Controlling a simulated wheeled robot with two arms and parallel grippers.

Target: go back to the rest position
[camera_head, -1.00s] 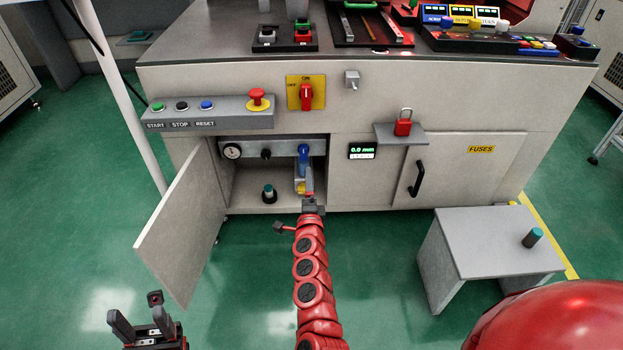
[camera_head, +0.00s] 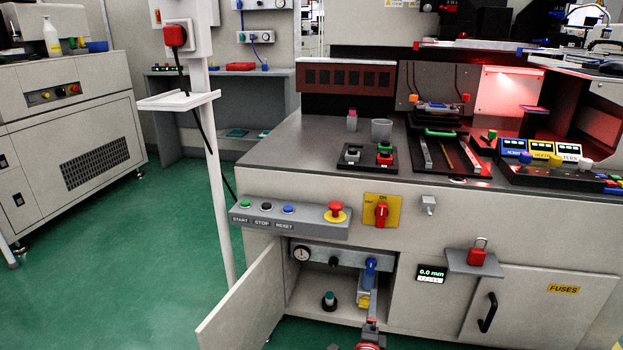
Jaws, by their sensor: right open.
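My right gripper (camera_head: 373,312) is at the bottom edge, in front of the open cabinet (camera_head: 305,278) under the machine's worktop. It is open, seen from behind and small, just below a blue-handled part (camera_head: 370,270) with a yellow piece (camera_head: 364,300) at its lower end. I cannot tell whether the gripper touches that part. Only a little of my red right arm shows below it. My left gripper is out of view.
The cabinet door (camera_head: 245,305) hangs open at the left. A button panel (camera_head: 290,219) and a grey shelf with a red padlock (camera_head: 477,254) stick out from the machine front. A white post (camera_head: 213,150) stands left of the machine. Green floor (camera_head: 130,260) is clear at the left.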

